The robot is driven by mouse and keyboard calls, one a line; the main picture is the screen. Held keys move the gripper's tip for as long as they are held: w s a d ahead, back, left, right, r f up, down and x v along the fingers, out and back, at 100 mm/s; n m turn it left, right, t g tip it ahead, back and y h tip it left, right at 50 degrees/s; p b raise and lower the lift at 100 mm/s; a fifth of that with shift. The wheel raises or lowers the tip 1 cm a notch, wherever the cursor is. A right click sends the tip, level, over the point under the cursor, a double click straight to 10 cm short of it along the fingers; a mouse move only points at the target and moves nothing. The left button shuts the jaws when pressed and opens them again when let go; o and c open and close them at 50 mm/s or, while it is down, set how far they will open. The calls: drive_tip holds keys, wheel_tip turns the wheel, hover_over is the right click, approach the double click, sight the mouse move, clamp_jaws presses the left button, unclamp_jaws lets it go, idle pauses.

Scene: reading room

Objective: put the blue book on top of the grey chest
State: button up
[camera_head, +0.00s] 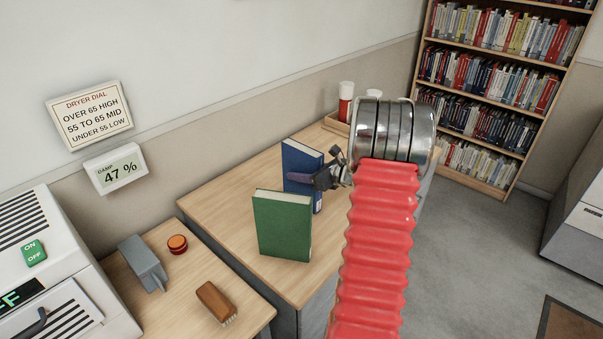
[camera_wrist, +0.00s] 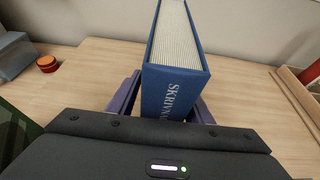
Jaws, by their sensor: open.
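The blue book (camera_head: 301,165) stands upright on the wooden table, behind and to the right of a green book. In the wrist view the blue book (camera_wrist: 172,75) shows its lettered spine and page edges between my purple fingers. My gripper (camera_head: 304,178) is at the book with its fingers open. In the wrist view my gripper (camera_wrist: 162,103) has one finger on each side of the book; I cannot tell if either touches it. A grey box-like piece (camera_head: 577,215) on the floor at the right edge appears to be the grey chest, partly cut off.
The green book (camera_head: 283,225) stands upright nearer the front of the table (camera_head: 222,210). A tray (camera_head: 336,124) with a red-and-white bottle (camera_head: 345,103) is at the far end. A brush (camera_head: 216,301), grey block (camera_head: 143,262) and red-orange tin (camera_head: 177,244) lie left. A bookcase (camera_head: 508,65) stands behind.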

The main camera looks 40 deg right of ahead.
drive_tip(key=a+v, duration=0.1)
drive_tip(key=v, duration=1.1)
drive_tip(key=shift+d, duration=0.45)
drive_tip(key=shift+s, duration=0.15)
idle(0.4)
